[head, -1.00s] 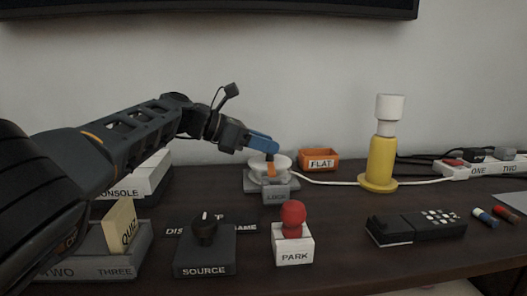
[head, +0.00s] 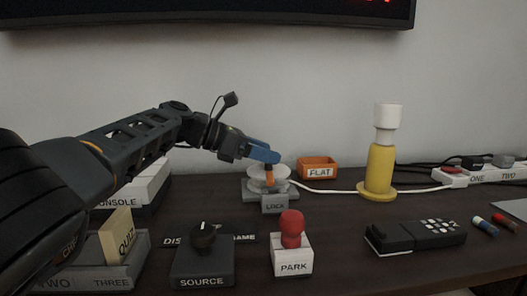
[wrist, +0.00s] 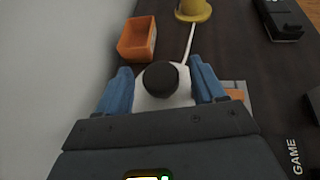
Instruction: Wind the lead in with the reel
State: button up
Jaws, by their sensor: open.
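The reel is a white disc (head: 283,173) on a grey base labelled LOCK (head: 275,206). In the wrist view the disc (wrist: 155,103) has a dark round knob (wrist: 160,77) on top. An orange part (wrist: 237,95) shows at its right. The white lead (head: 325,190) runs from the reel past the yellow post's foot to the power strip; it also shows in the wrist view (wrist: 190,42). My gripper (head: 264,154) is over the reel. Its blue fingers are open on either side of the knob, with gaps (wrist: 162,86). The head view hides the knob behind the fingers.
An orange tray labelled FLAT (head: 318,168) stands just behind the reel. A yellow post with a white top (head: 380,168) and the power strip (head: 490,176) are to the right. The red-knobbed PARK block (head: 292,255) and SOURCE dial (head: 203,265) stand in front.

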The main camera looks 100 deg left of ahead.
jog(key=shift+r+p+v, duration=0.3)
jog(key=shift+p+v, duration=1.15)
jog(key=shift+p, duration=0.85)
jog(key=shift+p+v, duration=1.7)
jog(key=shift+v, duration=0.6)
jog(key=shift+f, duration=0.2)
jog(key=shift+c, duration=0.4)
